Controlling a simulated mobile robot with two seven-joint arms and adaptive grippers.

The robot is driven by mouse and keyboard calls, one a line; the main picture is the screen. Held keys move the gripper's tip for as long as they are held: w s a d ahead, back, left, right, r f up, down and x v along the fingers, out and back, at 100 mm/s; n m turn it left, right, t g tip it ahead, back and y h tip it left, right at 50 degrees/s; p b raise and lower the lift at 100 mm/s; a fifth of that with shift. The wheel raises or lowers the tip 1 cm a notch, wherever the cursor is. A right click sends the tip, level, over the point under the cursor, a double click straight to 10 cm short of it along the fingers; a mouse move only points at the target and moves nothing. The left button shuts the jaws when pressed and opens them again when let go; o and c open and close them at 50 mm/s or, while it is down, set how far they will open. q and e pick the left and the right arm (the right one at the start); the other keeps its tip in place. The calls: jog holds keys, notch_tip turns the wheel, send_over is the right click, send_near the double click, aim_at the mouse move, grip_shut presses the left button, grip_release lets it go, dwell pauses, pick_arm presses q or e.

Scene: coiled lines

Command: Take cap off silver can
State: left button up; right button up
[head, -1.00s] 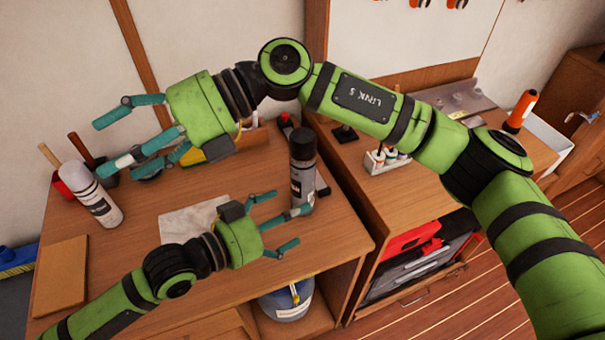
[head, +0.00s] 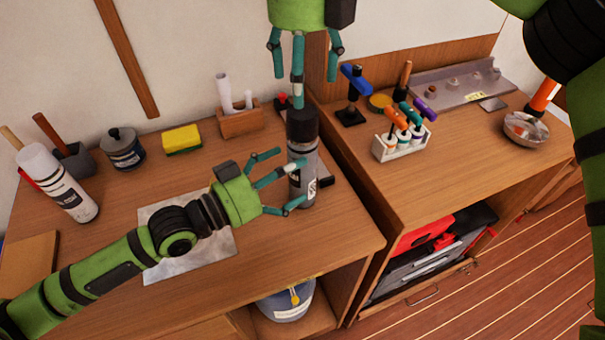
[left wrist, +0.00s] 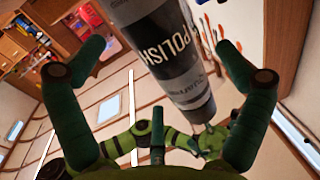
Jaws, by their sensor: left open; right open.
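In the left wrist view the can (left wrist: 165,45) carries the word POLISH and appears tilted. My left gripper (head: 294,186) is open at the can's side, its fingers reaching toward the body. Whether they touch it I cannot tell. My right gripper (head: 303,68) is open and points down just above the cap; one finger overlaps the view close to the cap's top. It also shows in the left wrist view (left wrist: 212,138), beside the can's cap end.
A white spray can (head: 62,188), a lidded grey pot (head: 122,150) and a yellow sponge (head: 182,139) stand on the left. A wooden holder (head: 240,122) is behind. A white rack of colourful-handled tools (head: 402,143) stands on the right bench. A grey sheet (head: 215,245) lies under my left arm.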

pick_arm(q)
jog(key=shift+x, duration=1.65)
jog(key=c, duration=1.8)
pick_arm(e)
jog(key=shift+o, duration=0.6)
